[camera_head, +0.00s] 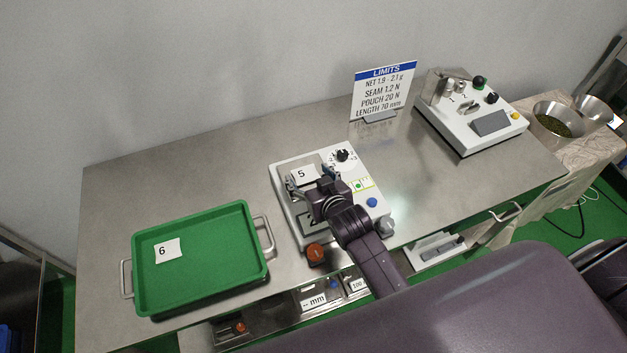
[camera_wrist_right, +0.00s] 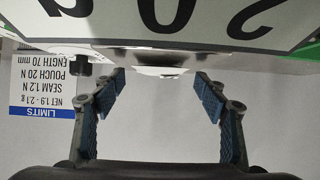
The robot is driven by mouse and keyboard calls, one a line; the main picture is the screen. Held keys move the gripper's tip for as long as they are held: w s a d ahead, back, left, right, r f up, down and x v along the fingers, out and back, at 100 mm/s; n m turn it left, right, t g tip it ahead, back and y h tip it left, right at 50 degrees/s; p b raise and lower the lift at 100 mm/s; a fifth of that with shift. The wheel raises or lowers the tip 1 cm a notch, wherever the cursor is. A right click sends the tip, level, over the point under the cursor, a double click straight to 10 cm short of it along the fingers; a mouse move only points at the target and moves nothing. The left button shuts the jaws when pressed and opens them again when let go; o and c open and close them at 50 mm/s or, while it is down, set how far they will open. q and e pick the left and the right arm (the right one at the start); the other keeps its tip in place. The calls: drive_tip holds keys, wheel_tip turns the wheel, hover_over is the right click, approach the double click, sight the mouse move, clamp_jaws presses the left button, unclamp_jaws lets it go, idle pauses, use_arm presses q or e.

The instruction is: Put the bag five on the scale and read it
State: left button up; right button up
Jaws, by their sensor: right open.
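Bag five (camera_head: 301,174) is a small white packet marked 5, at the upper left part of a white device (camera_head: 287,219) with a black knob and coloured buttons. My right gripper (camera_head: 312,181) is directly over the device, beside and partly in front of the bag. In the right wrist view my right gripper (camera_wrist_right: 160,82) is open, with a pale edge between its fingertips. A white panel (camera_wrist_right: 205,15) fills the top of that view, with large dark upside-down characters partly cut off. I cannot tell whether the bag rests fully on the device. My left gripper is not in view.
A green tray (camera_head: 215,287) with metal handles holds a packet marked 6 (camera_head: 167,251). A limits sign (camera_head: 383,91) stands at the back. A second white device (camera_head: 463,138) is at the right. A red-orange button (camera_head: 315,253) is near the front. The table (camera_head: 150,185) behind the tray is clear.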

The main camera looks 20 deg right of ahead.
drive_tip(key=b+v, duration=0.1)
drive_tip(key=v, duration=1.1)
drive_tip(key=shift+f, duration=0.1)
drive_tip(key=s+d+f+g, duration=0.1)
drive_tip(key=s+f+g, duration=0.15)
drive_tip(key=s, duration=0.35)
drive_tip(key=s+d+f+n+g, duration=0.1)
drive_tip(key=s+f+g, duration=0.15)
drive_tip(key=s, duration=0.35)
drive_tip(key=s+d+f+g, duration=0.1)
drive_tip(key=s+f+g, duration=0.1)
drive_tip(key=s+g, duration=0.35)
drive_tip(key=s+f+b, duration=0.1)
drive_tip(key=s+f, duration=0.1)
drive_tip(key=f, duration=1.2)
drive_tip(key=s+f, duration=0.2)
drive_tip(key=f, duration=1.2)
drive_tip(key=s+d+f+b, duration=0.1)
drive_tip(key=s+d+f, duration=0.2)
drive_tip(key=s+f, duration=1.3)
drive_tip(key=shift+s+n+g+h, duration=0.15)
drive_tip(key=shift+n+g+h, duration=0.15)
drive_tip(key=shift+n+g, duration=0.1)
